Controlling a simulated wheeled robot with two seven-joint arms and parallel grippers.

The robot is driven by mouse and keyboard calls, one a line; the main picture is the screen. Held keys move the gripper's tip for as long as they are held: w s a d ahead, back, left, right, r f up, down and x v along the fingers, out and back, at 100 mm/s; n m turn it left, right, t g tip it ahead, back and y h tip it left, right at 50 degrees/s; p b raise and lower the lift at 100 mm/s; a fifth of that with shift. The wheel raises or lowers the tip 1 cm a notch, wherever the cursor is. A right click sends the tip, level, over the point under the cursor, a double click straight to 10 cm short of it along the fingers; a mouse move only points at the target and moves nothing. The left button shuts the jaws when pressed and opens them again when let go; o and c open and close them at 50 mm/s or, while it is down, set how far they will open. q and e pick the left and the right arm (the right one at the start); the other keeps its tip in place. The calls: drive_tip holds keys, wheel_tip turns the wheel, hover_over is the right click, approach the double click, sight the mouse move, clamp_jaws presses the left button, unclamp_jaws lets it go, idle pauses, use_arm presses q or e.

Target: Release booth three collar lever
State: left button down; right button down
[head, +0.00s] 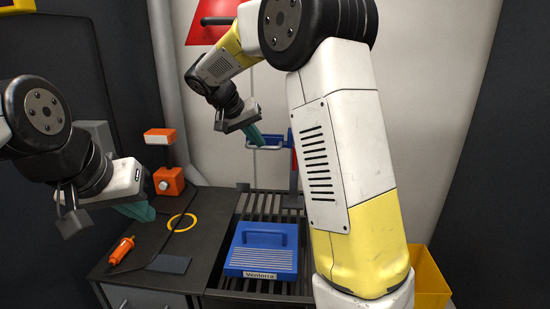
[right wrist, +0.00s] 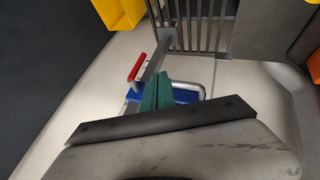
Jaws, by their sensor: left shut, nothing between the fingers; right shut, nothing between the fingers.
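A blue bracket (head: 290,139) with a silver hoop (head: 266,147) is on a grey post behind the slatted bench. A red handle (right wrist: 137,67) on a grey bar sits beside the bracket in the right wrist view; red also shows at the post in the head view. I cannot tell for sure which part is the collar lever, and no booth number shows. My right gripper (head: 255,138) is shut and empty, its teal fingers at the hoop and bracket; contact is unclear. It also shows in the right wrist view (right wrist: 157,92). My left gripper (head: 142,211) is shut and empty above the dark counter.
A blue case (head: 262,262) marked Ventorra lies on the slatted bench (head: 222,276). The counter holds an orange ring (head: 183,222), an orange tool (head: 121,250) and an orange device (head: 168,181). A yellow bin (head: 430,282) stands right. My right arm hides part of the back wall.

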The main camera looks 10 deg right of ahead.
sight(295, 155)
drive_tip(key=w+d+f, duration=0.3)
drive_tip(key=d+f, duration=0.5)
drive_tip(key=d, duration=0.1)
drive_tip(key=shift+s+d+f+h, duration=0.1)
drive_tip(key=shift+d+f+h, duration=0.15)
drive_tip(key=shift+h, duration=0.45)
idle(0.6)
drive_tip(key=shift+s+d+r+n+t+h, duration=0.1)
drive_tip(key=shift+s+d+n+t+h, duration=0.15)
drive_tip(key=shift+d+n+h, duration=1.55)
drive_tip(key=shift+s+d+r+n+t+h, duration=0.2)
drive_tip(key=shift+n+h, duration=0.45)
drive_tip(key=shift+h, duration=2.4)
drive_tip(key=shift+s+d+r+n+t+h, duration=0.1)
drive_tip(key=shift+s+d+n+t+h, duration=0.2)
drive_tip(key=shift+d+n+h, duration=1.45)
drive_tip(key=shift+a+m+h, duration=0.4)
drive_tip(key=shift+a+h, duration=0.3)
drive_tip(key=shift+a, duration=0.15)
